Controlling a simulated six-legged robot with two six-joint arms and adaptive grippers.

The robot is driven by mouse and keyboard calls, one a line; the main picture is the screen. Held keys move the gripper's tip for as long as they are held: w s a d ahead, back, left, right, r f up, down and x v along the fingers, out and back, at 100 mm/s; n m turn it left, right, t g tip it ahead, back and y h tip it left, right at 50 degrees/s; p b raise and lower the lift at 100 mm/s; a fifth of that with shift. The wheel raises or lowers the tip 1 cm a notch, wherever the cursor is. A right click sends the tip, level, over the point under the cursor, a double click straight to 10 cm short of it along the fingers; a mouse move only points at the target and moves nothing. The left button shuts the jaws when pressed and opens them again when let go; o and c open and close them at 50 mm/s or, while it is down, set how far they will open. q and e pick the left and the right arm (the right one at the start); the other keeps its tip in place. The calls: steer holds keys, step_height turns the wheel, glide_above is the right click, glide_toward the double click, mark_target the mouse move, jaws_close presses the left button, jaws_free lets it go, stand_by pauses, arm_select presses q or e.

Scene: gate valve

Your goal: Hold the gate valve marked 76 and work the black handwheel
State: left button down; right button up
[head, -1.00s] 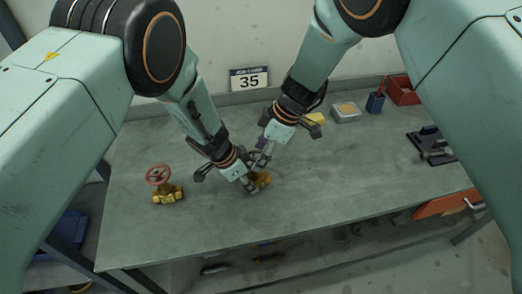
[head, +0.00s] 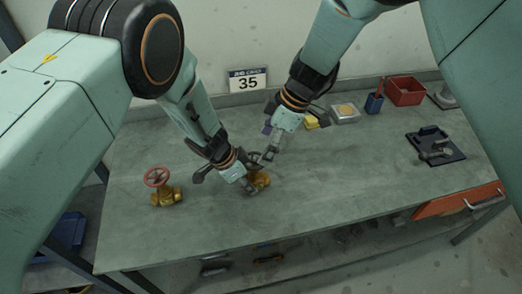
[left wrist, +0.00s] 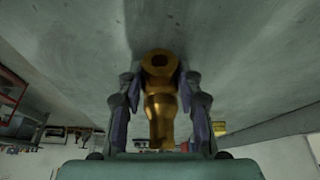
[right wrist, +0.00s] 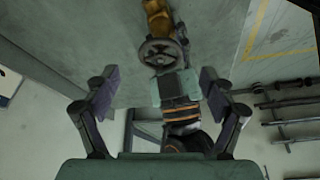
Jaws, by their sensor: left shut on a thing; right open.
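A brass gate valve (head: 262,181) is held at the workbench, and its marking is not readable. My left gripper (head: 247,186) is shut on its body; the left wrist view shows the brass body (left wrist: 160,95) between both fingers. The valve's black handwheel (right wrist: 160,52) shows in the right wrist view, beyond the fingertips. My right gripper (right wrist: 160,76) is open, with the wheel ahead of the gap and not clasped. In the head view my right gripper (head: 266,155) is just above the valve, partly covering the wheel.
A second brass valve with a red handwheel (head: 157,177) stands to the left on the workbench (head: 330,200). At the back are a yellow block (head: 312,122), a tray (head: 345,113), a blue cup (head: 374,103) and a red bin (head: 406,91). A dark fixture (head: 436,147) is at right.

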mark_target(254, 159)
steer(key=v, duration=0.7)
steer(key=shift+d+r, duration=0.2)
steer(key=shift+r, duration=0.15)
steer(key=a+f+n, duration=0.1)
steer(key=f, duration=0.2)
steer(key=a+f+n+g, duration=0.1)
steer(key=a+f+n, duration=0.1)
steer(key=f, duration=0.2)
steer(key=a+f+n, duration=0.1)
steer(key=a+f, duration=0.1)
steer(key=f, duration=0.2)
steer(key=shift+w+g, duration=0.3)
steer(key=shift+g, duration=0.1)
steer(key=shift+c, duration=0.3)
